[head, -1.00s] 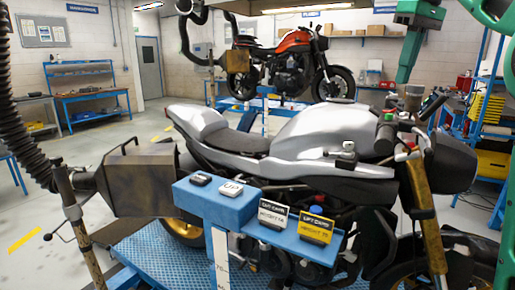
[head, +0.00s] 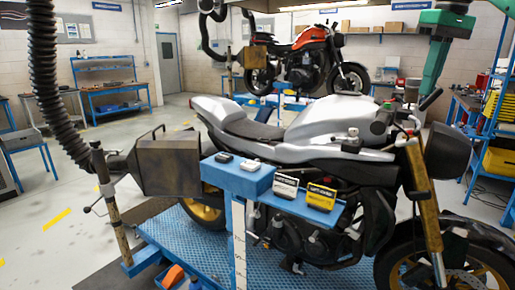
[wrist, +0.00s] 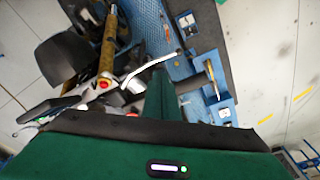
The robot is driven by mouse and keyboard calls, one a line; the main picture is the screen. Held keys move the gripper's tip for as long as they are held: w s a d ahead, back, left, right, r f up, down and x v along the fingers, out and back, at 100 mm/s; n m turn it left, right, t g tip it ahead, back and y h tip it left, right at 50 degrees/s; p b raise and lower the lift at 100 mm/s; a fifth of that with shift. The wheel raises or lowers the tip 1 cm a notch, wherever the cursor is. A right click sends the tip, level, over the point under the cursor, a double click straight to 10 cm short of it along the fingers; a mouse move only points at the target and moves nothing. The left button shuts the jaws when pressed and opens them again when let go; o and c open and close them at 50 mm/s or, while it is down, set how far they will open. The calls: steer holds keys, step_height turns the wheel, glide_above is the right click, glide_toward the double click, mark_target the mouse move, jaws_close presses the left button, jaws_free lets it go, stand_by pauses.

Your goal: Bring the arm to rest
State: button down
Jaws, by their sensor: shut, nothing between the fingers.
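My gripper (head: 431,88) hangs pointing down at the upper right of the head view, at the end of my green arm. In that view it shows in front of the right wall, above the front end of the silver motorcycle (head: 335,118), and looks clear of it. In the wrist view my gripper (wrist: 160,78) is a narrow green wedge, shut and empty, over the gap between the motorcycle's handlebar (wrist: 150,68) and the blue control stand. The fingertips are small and hard to make out in both views.
A boxy exhaust nozzle (head: 168,166) with a black hose (head: 52,85) stands left. An orange motorcycle (head: 308,58) is behind. A blue shelf rack (head: 490,125) stands right. Open floor lies left.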

steer(key=s+f+m, duration=0.5)
steer(key=s+f, duration=1.1)
steer(key=f, duration=0.2)
steer(key=s+d+f+m+g, duration=0.1)
steer(key=s+f+m, duration=0.4)
steer(key=s+f, duration=1)
step_height(320, 180, down, 4)
steer(key=shift+s+f, duration=0.25)
steer(key=shift+s, duration=0.15)
steer(key=shift+g, duration=0.3)
steer(key=shift+w+f, duration=0.2)
steer(key=shift+w, duration=0.4)
